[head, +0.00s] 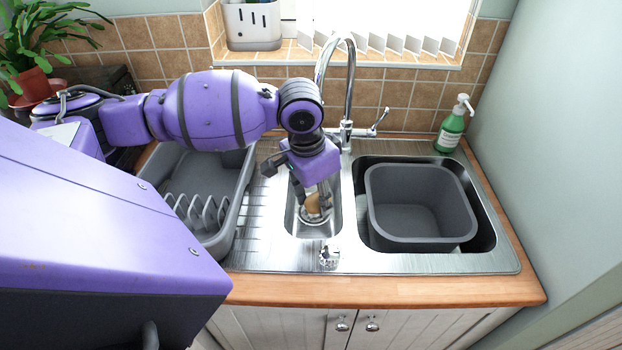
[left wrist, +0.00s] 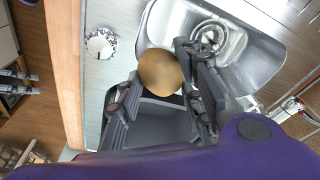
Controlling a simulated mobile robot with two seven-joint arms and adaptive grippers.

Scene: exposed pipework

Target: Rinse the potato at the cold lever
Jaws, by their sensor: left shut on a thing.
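My left gripper (head: 314,198) is shut on the brown potato (head: 313,203), low over the small sink basin (head: 331,222). In the left wrist view the potato (left wrist: 160,72) sits between the finger tips of my left gripper (left wrist: 160,85). The chrome tap (head: 350,85) stands behind the basin, its spout arching up in front of the window. One lever (head: 380,119) shows at the tap's right side; I cannot tell whether it is the cold one. My arm hides part of the tap's left side. I see no running water.
A grey tub (head: 420,205) sits in the large right basin. A grey dish rack (head: 215,220) stands at left. A green soap bottle (head: 452,128) stands at the back right. In the left wrist view, a dark two-pronged shape at the left edge may be my right gripper (left wrist: 20,83).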

